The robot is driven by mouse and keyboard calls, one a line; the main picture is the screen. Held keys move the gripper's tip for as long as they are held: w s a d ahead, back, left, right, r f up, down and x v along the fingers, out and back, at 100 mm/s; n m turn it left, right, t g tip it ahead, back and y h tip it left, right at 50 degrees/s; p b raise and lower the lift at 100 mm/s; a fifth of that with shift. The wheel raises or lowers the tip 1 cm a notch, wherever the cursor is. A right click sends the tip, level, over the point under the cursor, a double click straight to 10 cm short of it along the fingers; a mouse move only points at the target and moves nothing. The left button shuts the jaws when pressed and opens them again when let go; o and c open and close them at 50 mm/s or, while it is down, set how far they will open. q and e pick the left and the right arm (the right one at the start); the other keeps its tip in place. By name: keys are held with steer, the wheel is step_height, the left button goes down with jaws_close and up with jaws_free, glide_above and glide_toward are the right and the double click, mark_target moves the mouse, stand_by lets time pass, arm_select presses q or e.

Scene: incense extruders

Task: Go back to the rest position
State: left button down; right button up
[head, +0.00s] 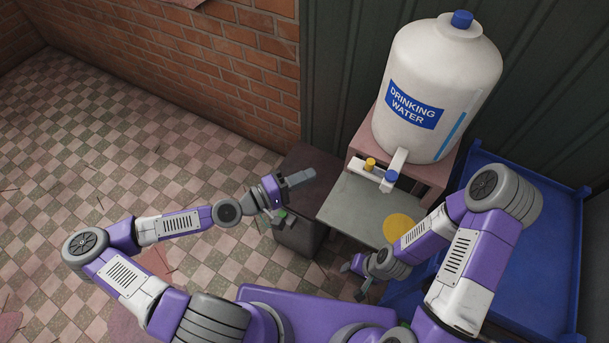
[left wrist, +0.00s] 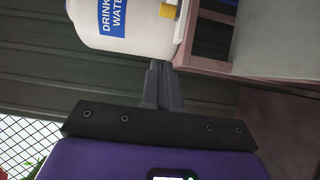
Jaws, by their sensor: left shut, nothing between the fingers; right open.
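My left gripper (head: 300,178) is shut and empty, held out over the dark box beside the grey table. In the left wrist view its closed fingers (left wrist: 160,84) point toward the water container, apart from it. My right gripper (head: 357,277) is low near my body, in front of the grey table, its fingers open and empty as far as the head view shows.
A white drinking water container (head: 425,75) with a blue cap stands on a pinkish stand (head: 365,140). A yellow disc (head: 399,228) lies on the grey table (head: 355,205). A dark box (head: 300,235) stands left of it, a blue cart (head: 540,240) right. Tiled floor is open at left.

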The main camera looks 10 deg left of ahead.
stand_by(0.6)
arm_select(q)
steer(key=s+d+f+m+g+y, duration=0.1)
steer(key=s+d+f+m+g, duration=0.1)
steer(key=s+d+f+g, duration=0.45)
steer(key=s+d+f+m+g+y, duration=0.1)
steer(key=s+d+f+g+y, duration=0.2)
steer(key=f, duration=0.7)
steer(key=s+a+f+m+y, duration=0.1)
steer(key=s+a+f+y, duration=0.1)
steer(key=a+f, duration=0.3)
steer(key=s+a+f+m+g+y, duration=0.1)
steer(key=s+a+f+y, duration=0.1)
steer(key=a+f+y, duration=0.2)
steer(key=a+f, duration=0.1)
steer(key=a, duration=0.1)
steer(key=shift+s+a, duration=0.3)
steer(key=shift+s, duration=0.1)
steer(key=shift+f, duration=0.1)
